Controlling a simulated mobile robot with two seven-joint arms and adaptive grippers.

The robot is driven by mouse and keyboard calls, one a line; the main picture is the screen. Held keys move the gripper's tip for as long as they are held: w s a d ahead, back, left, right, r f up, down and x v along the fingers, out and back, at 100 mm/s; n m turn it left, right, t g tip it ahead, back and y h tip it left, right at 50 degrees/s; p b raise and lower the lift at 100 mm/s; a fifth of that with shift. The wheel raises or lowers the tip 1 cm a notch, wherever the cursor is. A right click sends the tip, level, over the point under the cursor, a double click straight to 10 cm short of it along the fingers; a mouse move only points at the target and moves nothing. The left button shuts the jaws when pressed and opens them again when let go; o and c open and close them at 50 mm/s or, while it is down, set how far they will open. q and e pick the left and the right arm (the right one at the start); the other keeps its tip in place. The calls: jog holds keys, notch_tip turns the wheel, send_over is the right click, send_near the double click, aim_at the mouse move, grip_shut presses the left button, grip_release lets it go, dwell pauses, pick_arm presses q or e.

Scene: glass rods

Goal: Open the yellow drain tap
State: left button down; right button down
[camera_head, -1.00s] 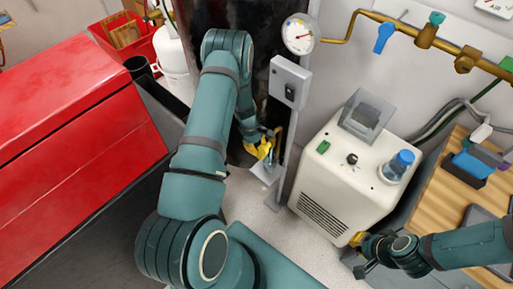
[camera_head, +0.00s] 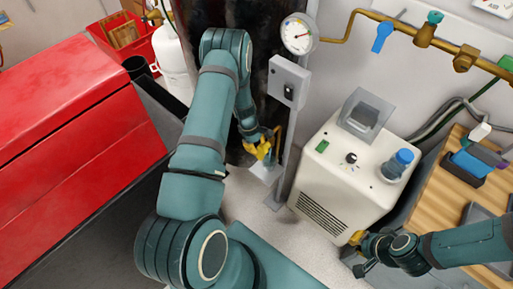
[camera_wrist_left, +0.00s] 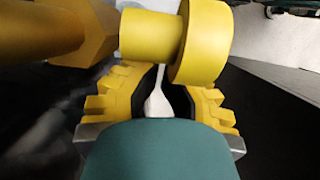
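The yellow tap (camera_wrist_left: 197,42) shows in the left wrist view as a thick yellow cylinder with a wider round end. It lies across the top of my left gripper (camera_wrist_left: 165,85), whose yellow-padded fingers stand apart and whose tips it partly hides. I cannot tell whether the pads touch it. In the head view my left gripper (camera_head: 262,148) is low beside the grey post, and the tap cannot be told from the yellow pads there. My right gripper (camera_head: 358,254) is apart from it, at the lower right by the white machine, with its fingers spread.
A brass-coloured fitting (camera_wrist_left: 65,35) is close at the left in the left wrist view. A grey post with a switch box (camera_head: 290,82) stands just right of my left gripper. The white machine (camera_head: 350,175) and a wooden bench (camera_head: 450,205) are farther right; a red cabinet (camera_head: 70,150) is left.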

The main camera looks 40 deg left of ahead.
pick_arm(q)
jog(key=shift+r+p, duration=0.35)
jog(key=shift+r, duration=0.4)
jog(key=c, duration=1.7)
grip_release()
jog(key=v, duration=0.6)
jog(key=shift+r, duration=0.35)
jog(key=shift+y, duration=0.9)
jog(key=a+r+p, duration=0.2)
jog(key=r, duration=0.1)
jog(key=shift+a+r, duration=0.15)
jog(key=shift+a, duration=0.2)
grip_shut()
jog(key=d+f+b, duration=0.2)
jog(key=d+f, duration=0.2)
jog(key=f, duration=0.6)
jog(key=shift+s+f+y, duration=0.15)
jog(key=shift+y, duration=0.25)
